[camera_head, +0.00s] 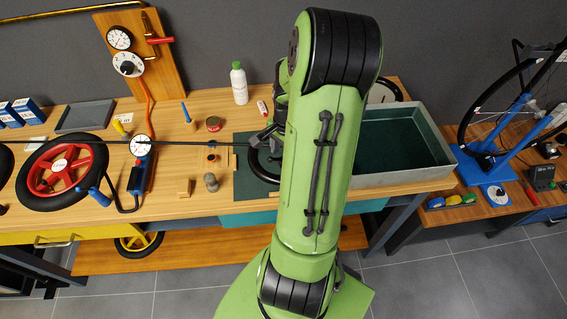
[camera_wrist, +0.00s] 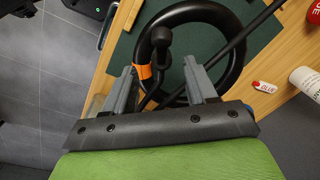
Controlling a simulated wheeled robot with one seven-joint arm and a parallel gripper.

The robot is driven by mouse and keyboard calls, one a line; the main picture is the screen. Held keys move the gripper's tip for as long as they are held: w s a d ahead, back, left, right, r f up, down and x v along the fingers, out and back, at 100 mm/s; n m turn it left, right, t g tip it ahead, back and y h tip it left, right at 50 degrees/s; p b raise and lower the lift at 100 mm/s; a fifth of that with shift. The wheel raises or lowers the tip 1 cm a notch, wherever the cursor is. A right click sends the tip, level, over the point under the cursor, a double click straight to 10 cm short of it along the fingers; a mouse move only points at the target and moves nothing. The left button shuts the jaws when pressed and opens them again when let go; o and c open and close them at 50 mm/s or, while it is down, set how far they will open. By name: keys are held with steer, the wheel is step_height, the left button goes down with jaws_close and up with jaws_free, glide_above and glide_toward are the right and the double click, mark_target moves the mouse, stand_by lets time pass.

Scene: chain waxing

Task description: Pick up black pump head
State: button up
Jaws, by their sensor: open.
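My gripper (camera_head: 264,136) is at the green mat, partly hidden behind my arm in the head view. In the wrist view its two grey fingers (camera_wrist: 158,72) are spread apart. A small black piece with a rounded end (camera_wrist: 161,38) lies ahead of and between the fingertips; it looks like the pump head, but I cannot tell for sure. A thin black rod or hose (camera_wrist: 238,42) runs from near it to the upper right. A thick black ring (camera_wrist: 206,13) with an orange band (camera_wrist: 143,71) surrounds the rounded piece. I see nothing held between the fingers.
The dark green mat (camera_head: 246,184) lies under the ring. A grey-rimmed basin (camera_head: 437,128) stands right of my arm. A white bottle (camera_head: 239,86), red tin (camera_head: 214,124) and gauge device (camera_head: 140,170) stand on the bench. A red-rimmed wheel (camera_head: 60,172) is at left.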

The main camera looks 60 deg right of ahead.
steer(key=f, duration=0.4)
steer(key=shift+w+f, duration=0.1)
steer(key=shift+w, duration=0.25)
steer(key=shift+a, duration=0.1)
steer(key=shift+c, duration=1)
jaws_close()
